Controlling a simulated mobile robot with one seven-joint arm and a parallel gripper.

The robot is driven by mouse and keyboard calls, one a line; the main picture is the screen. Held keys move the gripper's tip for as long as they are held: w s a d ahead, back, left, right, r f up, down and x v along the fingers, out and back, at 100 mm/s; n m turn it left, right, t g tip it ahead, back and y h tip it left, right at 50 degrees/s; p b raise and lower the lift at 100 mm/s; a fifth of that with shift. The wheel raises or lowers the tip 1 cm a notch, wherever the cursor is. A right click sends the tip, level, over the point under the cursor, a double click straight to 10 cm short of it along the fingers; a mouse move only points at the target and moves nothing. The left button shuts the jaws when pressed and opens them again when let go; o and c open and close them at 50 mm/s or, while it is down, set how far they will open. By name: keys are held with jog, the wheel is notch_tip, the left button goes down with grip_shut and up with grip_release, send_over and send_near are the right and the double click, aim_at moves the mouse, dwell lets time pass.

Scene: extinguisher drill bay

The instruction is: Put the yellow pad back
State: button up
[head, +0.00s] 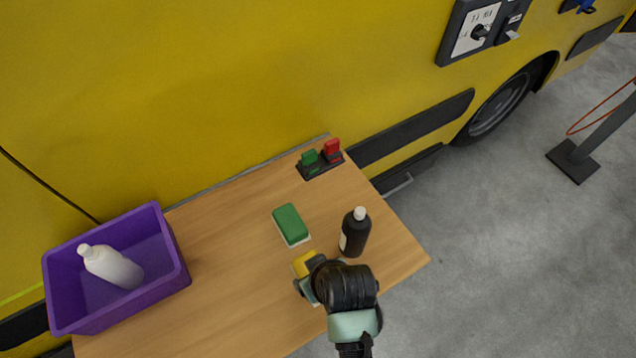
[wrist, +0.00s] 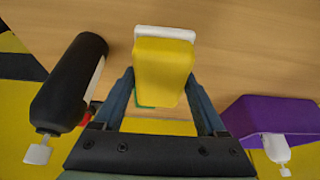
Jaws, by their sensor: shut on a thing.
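The yellow pad (head: 304,263) has a white layer on one side. In the wrist view the pad (wrist: 163,68) sits between the two fingers of my gripper (wrist: 161,88), which is shut on it. In the head view my gripper (head: 307,277) is over the front part of the wooden table, and my arm hides part of the pad. I cannot tell how high the pad is above the table. A green pad (head: 290,224) with a pale underside lies on the table just beyond it. In the wrist view only a green sliver shows behind the yellow pad.
A black bottle (head: 354,232) with a white cap stands right of my gripper. A dark holder (head: 312,172) with green and red pieces is at the table's back edge. A purple bin (head: 175,279) with a white bottle (head: 114,267) is left. The table (head: 225,250) between is clear.

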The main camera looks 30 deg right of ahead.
jog(key=shift+w+f, duration=0.1)
jog(key=shift+f, duration=3.25)
jog(key=o, duration=1.1)
jog(key=shift+f, duration=0.1)
jog(key=v, duration=1.2)
jog(key=shift+d, duration=0.1)
jog(key=w+r+t+h, duration=0.2)
jog(key=w+r+t, duration=0.4)
jog(key=w+r, duration=1)
jog(key=w+a+r+t, duration=0.1)
jog(key=w+r+t, duration=0.15)
jog(key=r, duration=0.65)
jog(key=w+a+r+t, duration=0.2)
jog(key=r+t, duration=0.1)
jog(key=r, duration=0.6)
jog(key=s+a+r+t, duration=0.2)
jog(key=s+r+t, duration=0.1)
jog(key=r, duration=0.7)
jog(key=s+a+r+t+y, duration=0.1)
jog(key=s+a+r+t, duration=0.2)
jog(key=r, duration=0.8)
jog(key=s+a+r+t+y, duration=0.1)
jog(key=s+a+r+t, duration=0.2)
jog(key=r, duration=0.7)
jog(key=shift+s+a+r+t, duration=0.1)
jog(key=shift+s+r+t, duration=0.15)
jog(key=shift+s+t, duration=0.7)
